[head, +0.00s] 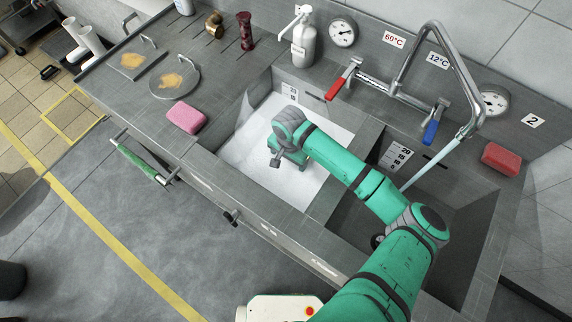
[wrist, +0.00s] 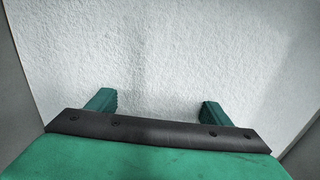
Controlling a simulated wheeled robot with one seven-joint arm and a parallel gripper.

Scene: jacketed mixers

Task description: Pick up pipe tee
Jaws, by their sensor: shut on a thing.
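My gripper (head: 284,160) reaches down into the left basin (head: 240,148), at the white foamy surface (head: 240,165) that fills it. In the wrist view, the two green fingers of my gripper (wrist: 158,102) stand apart, with their tips in or at the white foam (wrist: 160,55). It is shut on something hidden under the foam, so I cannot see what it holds. No pipe tee shows clearly in either view. A brass pipe fitting (head: 214,25) stands on the back counter, but its exact shape is too small to tell.
The right basin (head: 345,215) is dark, with a tap (head: 430,65) above it. A pink sponge (head: 187,117), a red sponge (head: 501,159), a soap bottle (head: 304,45) and a dark red fitting (head: 245,30) stand around the basins. A wall divides the two basins.

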